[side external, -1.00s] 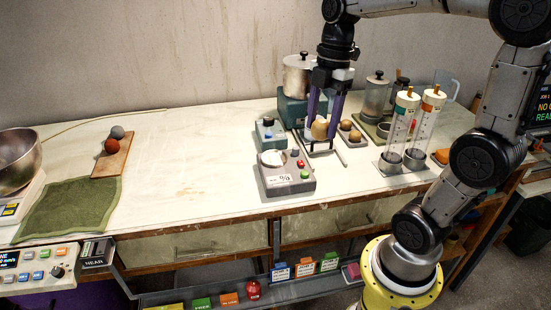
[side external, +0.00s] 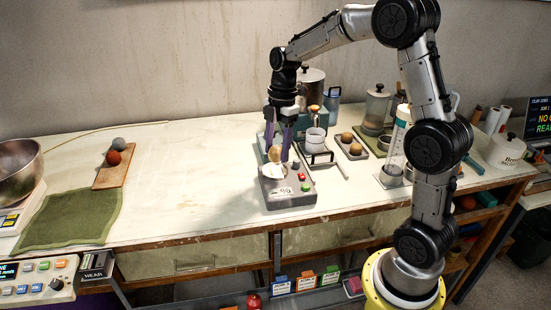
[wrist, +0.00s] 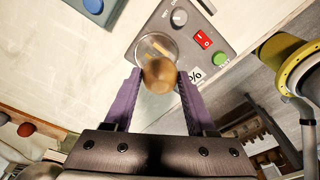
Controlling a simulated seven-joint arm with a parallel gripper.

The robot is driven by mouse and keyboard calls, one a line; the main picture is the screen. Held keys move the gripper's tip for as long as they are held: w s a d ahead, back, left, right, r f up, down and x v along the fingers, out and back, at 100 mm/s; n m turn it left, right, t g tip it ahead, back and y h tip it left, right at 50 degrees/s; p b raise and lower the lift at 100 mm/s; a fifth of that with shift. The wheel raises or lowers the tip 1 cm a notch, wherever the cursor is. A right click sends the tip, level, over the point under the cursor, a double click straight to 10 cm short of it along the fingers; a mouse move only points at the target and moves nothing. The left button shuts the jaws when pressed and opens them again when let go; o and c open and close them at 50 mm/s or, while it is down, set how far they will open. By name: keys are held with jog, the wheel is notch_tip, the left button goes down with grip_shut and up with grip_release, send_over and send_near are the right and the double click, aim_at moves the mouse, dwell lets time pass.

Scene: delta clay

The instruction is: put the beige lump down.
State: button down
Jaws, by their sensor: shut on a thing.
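The beige lump (side external: 274,154) is a small rounded tan piece between the purple fingers of my gripper (side external: 279,150). In the wrist view the lump (wrist: 159,75) sits at the tips of my gripper (wrist: 160,78), which is shut on it. The lump is over the round dish (side external: 270,171) of a grey device (side external: 291,189) with a % display, red switch and green button. The clear dish rim (wrist: 147,40) shows behind the lump in the wrist view. I cannot tell whether the lump touches the dish.
A white cup (side external: 315,140) on a dark stand is just right of my gripper. Right of it, a tray (side external: 352,153) holds two tan lumps. At left, a wooden board (side external: 112,175) bears a red and a grey ball, beside a green cloth (side external: 72,213). The middle-left tabletop is clear.

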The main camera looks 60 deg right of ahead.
aim_at(276, 159)
jog(key=shift+w+d+f, duration=0.1)
jog(key=shift+w+f, duration=0.1)
jog(key=shift+f, duration=0.8)
jog(key=shift+w+f, duration=0.15)
jog(key=shift+f, duration=0.8)
jog(key=shift+c, duration=1.1)
grip_release()
jog(key=shift+f, duration=0.15)
